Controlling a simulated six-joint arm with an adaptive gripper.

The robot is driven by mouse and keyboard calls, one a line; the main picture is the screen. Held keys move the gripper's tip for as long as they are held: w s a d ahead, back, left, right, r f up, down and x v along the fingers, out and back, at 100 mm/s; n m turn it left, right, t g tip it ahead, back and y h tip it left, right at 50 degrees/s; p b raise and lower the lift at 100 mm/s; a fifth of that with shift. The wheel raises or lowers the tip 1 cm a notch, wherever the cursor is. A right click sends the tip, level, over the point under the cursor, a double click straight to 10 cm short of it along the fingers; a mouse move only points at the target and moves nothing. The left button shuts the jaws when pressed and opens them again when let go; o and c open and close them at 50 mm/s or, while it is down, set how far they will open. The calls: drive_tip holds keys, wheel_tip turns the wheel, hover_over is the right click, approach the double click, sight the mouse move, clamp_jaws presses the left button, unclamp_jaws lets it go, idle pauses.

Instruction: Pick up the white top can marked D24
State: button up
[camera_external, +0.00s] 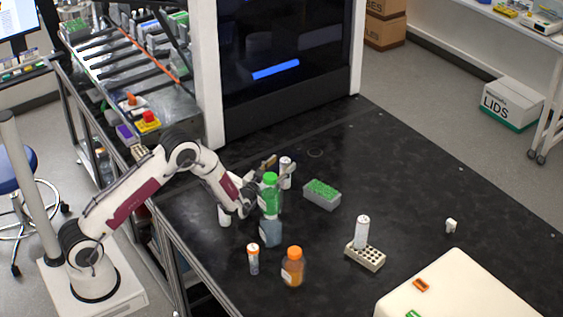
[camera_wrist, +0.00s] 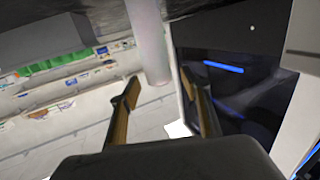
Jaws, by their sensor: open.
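My gripper (camera_external: 264,168) is open, at the left of a white can with a dark top marking (camera_external: 286,166), close to it. In the wrist view my two brown fingers (camera_wrist: 160,80) are apart, and a pale upright cylinder (camera_wrist: 150,40) shows beyond and between their tips. Whether they touch it I cannot tell. Another white can (camera_external: 224,216) stands below my wrist, partly hidden by it. A third white can (camera_external: 362,230) stands upright at a pale rack (camera_external: 365,257). The marking D24 is not readable on any can.
A green bottle (camera_external: 270,196) stands just in front of my gripper, with a blue-grey bottle (camera_external: 270,233) nearby. An orange bottle (camera_external: 293,267), an orange-capped vial (camera_external: 253,259) and a green-topped box (camera_external: 322,194) are around. The black table (camera_external: 430,180) is mostly clear to the right.

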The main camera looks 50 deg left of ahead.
drive_tip(key=shift+x, duration=1.4)
drive_tip(key=shift+r, duration=0.1)
clamp_jaws()
